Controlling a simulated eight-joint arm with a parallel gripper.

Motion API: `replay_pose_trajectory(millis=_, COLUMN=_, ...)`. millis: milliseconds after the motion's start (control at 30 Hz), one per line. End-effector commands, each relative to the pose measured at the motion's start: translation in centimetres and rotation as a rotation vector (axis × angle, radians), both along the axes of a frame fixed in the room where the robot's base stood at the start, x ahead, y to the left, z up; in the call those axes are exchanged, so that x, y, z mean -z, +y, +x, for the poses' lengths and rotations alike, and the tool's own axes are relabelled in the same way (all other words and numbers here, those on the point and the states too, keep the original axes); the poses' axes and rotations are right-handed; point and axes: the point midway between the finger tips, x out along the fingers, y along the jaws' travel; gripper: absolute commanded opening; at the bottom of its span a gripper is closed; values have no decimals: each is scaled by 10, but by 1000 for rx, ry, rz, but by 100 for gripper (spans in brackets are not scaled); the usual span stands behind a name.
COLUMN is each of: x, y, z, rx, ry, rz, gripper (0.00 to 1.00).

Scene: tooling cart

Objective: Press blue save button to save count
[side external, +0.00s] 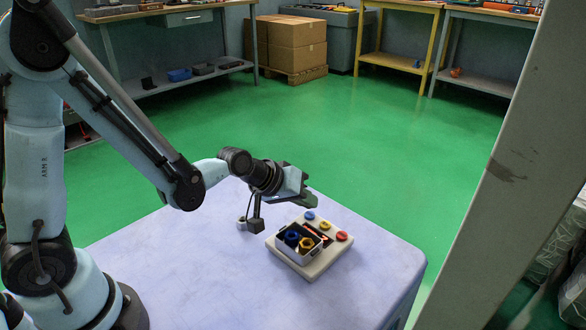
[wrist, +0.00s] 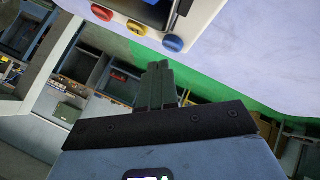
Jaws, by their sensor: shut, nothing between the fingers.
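The blue button (side external: 310,216) sits at the far left end of a row of three on a pale control box (side external: 293,264), beside a yellow button (side external: 325,226) and a red button (side external: 342,237). My gripper (side external: 303,184) is shut and empty, above and behind the blue button, apart from it. In the wrist view, the blue button (wrist: 173,43) shows just above my shut fingertips (wrist: 159,66) in the picture, with the yellow button (wrist: 137,28) and red button (wrist: 102,13) to its left.
A white-rimmed tray (side external: 312,258) on the box holds a blue nut-like piece (side external: 292,238) and a yellow one (side external: 307,244). The pale tabletop (side external: 210,290) is clear around the box.

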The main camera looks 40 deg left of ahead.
Motion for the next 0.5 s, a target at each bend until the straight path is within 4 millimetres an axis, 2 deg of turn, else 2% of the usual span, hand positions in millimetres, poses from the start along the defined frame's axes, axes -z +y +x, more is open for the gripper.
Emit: replay_pose_trajectory(millis=500, x=9, y=0, z=0, rx=0, ry=0, rz=0, gripper=0)
